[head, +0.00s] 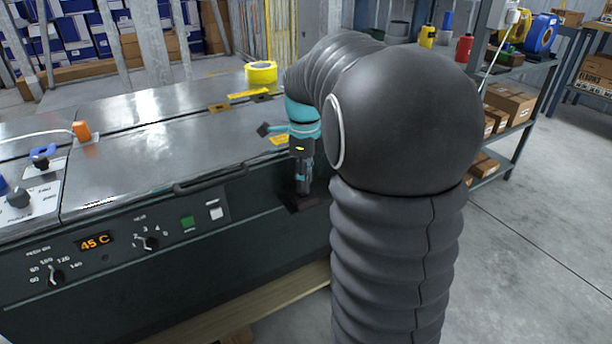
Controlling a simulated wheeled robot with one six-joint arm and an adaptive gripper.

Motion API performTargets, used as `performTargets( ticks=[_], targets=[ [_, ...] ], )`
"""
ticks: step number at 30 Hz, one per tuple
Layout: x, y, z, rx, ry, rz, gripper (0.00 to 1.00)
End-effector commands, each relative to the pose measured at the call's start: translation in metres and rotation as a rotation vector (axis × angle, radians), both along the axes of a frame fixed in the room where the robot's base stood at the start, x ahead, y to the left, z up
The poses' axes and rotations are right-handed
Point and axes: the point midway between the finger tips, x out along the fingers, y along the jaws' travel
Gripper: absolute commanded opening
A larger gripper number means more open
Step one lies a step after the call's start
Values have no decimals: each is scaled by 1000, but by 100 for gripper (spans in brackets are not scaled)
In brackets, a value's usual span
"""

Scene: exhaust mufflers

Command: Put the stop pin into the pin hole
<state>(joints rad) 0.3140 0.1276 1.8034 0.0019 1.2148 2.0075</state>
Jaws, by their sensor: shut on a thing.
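My gripper (303,184) points down at the front edge of the metal bench, left of my arm's large dark elbow. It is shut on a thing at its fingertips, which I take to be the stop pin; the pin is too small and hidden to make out. A small dark reddish-brown ledge (299,204) sits on the bench front right below the fingertips. I cannot tell whether the pin touches it. The pin hole itself cannot be made out.
The metal bench top (160,135) is mostly clear, with a yellow tape roll (261,73) at the back. A dark bar handle (210,180) runs along its front edge, left of my gripper. A control panel (100,242) is below. Shelves (510,125) with boxes stand at right.

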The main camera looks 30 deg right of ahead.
Motion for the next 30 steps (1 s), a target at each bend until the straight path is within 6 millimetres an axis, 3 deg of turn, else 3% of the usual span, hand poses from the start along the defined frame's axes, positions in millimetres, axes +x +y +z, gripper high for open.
performTargets(
  ticks=[27,28,30],
  targets=[
    [0,0,-9,0,0,0,0],
    [0,0,-9,0,0,0,32],
    [0,0,-9,0,0,0,50]
  ],
)
